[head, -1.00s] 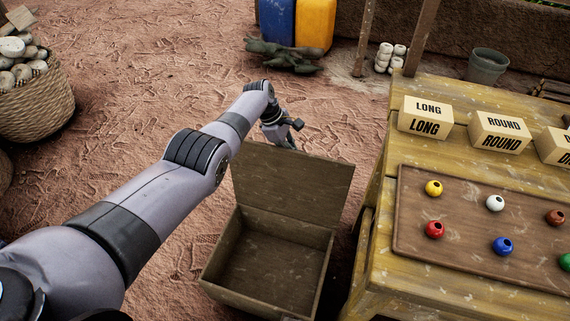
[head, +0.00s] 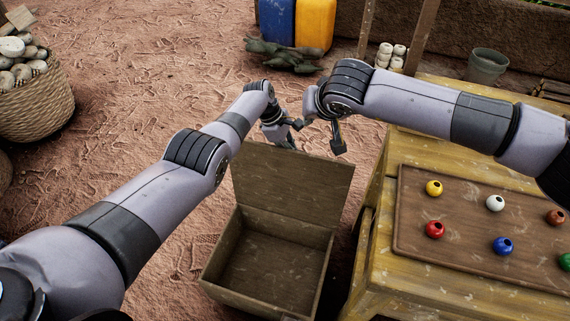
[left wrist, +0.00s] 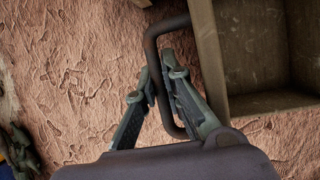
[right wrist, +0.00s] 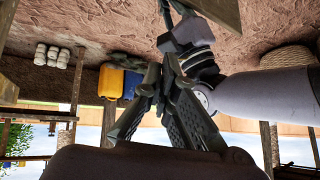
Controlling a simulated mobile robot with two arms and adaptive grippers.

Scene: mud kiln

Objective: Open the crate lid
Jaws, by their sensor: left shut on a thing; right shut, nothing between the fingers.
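The brown wooden crate (head: 268,268) stands on the ground, and its inside looks empty. Its lid (head: 292,185) stands raised and upright at the crate's far side. My left gripper (head: 290,137) is at the lid's top edge, partly hidden behind it. In the left wrist view my left gripper (left wrist: 160,75) is shut on a dark curved handle (left wrist: 167,28) beside a wooden panel. My right gripper (head: 330,137) hangs just above and right of the lid's top edge. In the right wrist view my right gripper (right wrist: 160,72) is shut and empty, with my left arm close beyond it.
A yellow wooden table (head: 375,270) stands close to the crate's right, bearing a brown tray (head: 450,262) of coloured beads. A woven basket (head: 38,105) of pale stones stands at left. Blue (head: 277,20) and yellow (head: 315,24) containers stand behind. Ground left of the crate is clear.

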